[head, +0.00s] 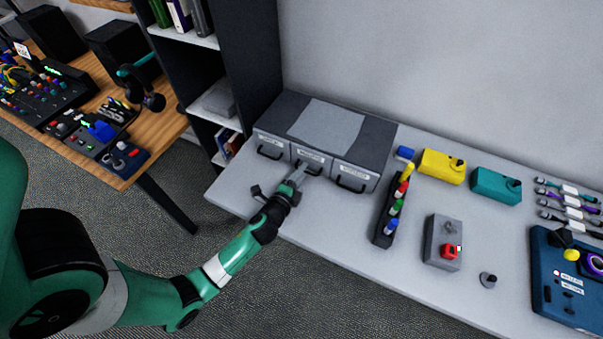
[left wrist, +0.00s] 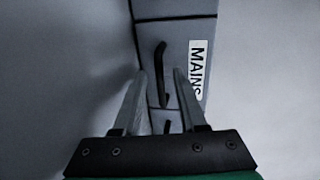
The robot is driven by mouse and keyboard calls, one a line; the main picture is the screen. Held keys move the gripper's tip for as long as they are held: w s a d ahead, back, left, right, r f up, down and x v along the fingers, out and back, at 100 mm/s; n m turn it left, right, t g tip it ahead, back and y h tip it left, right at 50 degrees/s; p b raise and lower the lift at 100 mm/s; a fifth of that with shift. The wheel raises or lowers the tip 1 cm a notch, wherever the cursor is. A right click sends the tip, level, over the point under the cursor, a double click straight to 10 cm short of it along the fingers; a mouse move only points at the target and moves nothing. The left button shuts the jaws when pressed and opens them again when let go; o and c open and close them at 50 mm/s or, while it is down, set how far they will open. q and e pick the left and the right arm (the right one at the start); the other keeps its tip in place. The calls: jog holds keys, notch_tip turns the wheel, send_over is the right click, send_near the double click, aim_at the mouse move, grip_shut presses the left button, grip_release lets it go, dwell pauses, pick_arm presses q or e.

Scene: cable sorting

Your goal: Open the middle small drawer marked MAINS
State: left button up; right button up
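A grey drawer unit (head: 372,147) stands at the back of the table with three small drawers side by side, all looking shut. The middle drawer (head: 309,156) has a white label and a black handle, partly covered by my gripper in the head view. My left gripper (head: 298,172) is right in front of it. In the left wrist view, the drawer front carries a white MAINS label (left wrist: 198,68) and a dark handle (left wrist: 159,62). The left fingers (left wrist: 161,78) are apart, one on each side of the handle; contact cannot be told. My right gripper is not in view.
Right of the drawers are a rack of coloured markers (head: 384,236), a yellow box (head: 441,166), a teal box (head: 496,185) and a grey box with a red knob (head: 443,241). A dark shelf (head: 250,60) stands at the left. The table front between is clear.

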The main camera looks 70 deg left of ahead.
pick_arm(q)
grip_shut()
dwell(1.2)
